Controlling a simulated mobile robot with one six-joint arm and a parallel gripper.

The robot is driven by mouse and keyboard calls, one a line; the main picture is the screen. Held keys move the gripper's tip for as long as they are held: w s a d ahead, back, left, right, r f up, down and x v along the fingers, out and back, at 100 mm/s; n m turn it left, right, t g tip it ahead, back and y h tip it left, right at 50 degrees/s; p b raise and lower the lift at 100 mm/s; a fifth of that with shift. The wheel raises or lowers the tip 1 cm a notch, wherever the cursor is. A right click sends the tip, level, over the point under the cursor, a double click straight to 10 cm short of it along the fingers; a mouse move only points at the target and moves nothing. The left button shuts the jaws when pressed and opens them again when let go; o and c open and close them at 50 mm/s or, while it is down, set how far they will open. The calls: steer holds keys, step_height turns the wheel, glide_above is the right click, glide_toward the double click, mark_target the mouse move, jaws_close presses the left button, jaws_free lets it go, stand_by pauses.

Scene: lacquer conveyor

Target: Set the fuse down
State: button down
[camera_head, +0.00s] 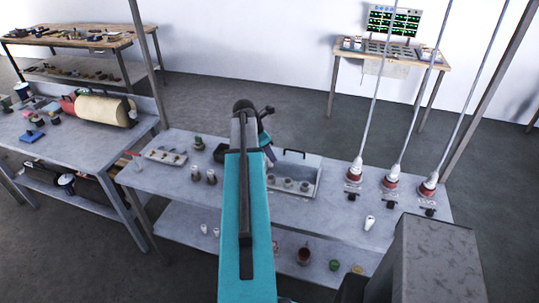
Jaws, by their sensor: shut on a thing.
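My gripper (268,153) shows only in small part beyond the end of my teal arm, above the left end of the grey tray on the bench. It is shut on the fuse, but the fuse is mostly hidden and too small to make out. The grey bench (330,212) runs below my arm. A small white cylinder (370,222) stands on it at the right; I cannot tell what it is.
A grey tray (318,170) holds several round pieces. Three red-and-white fittings (391,180) stand on the bench at the right, with rods rising from them. Dark cylinders (196,173) and a pale rack (166,156) are at the left.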

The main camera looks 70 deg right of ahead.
steer(key=w+a+f+b, duration=0.1)
steer(key=w+a+b, duration=0.2)
steer(key=w+a, duration=1.15)
steer(key=w+a+f+b, duration=0.2)
steer(key=w+a+b, duration=0.2)
steer(key=w+a, duration=1.05)
steer(key=w+a+b, duration=0.2)
steer(key=w+a, duration=0.2)
steer(key=a, duration=0.8)
steer(key=w+a+b, duration=0.2)
steer(key=w+a, duration=0.2)
steer(key=a, duration=0.9)
steer(key=w+a+f+n+b, duration=0.1)
steer(key=w+a, duration=0.3)
steer(key=a, duration=0.8)
steer(key=shift+a+b, duration=0.2)
steer(key=shift+b, duration=0.55)
steer(key=shift+f, duration=0.1)
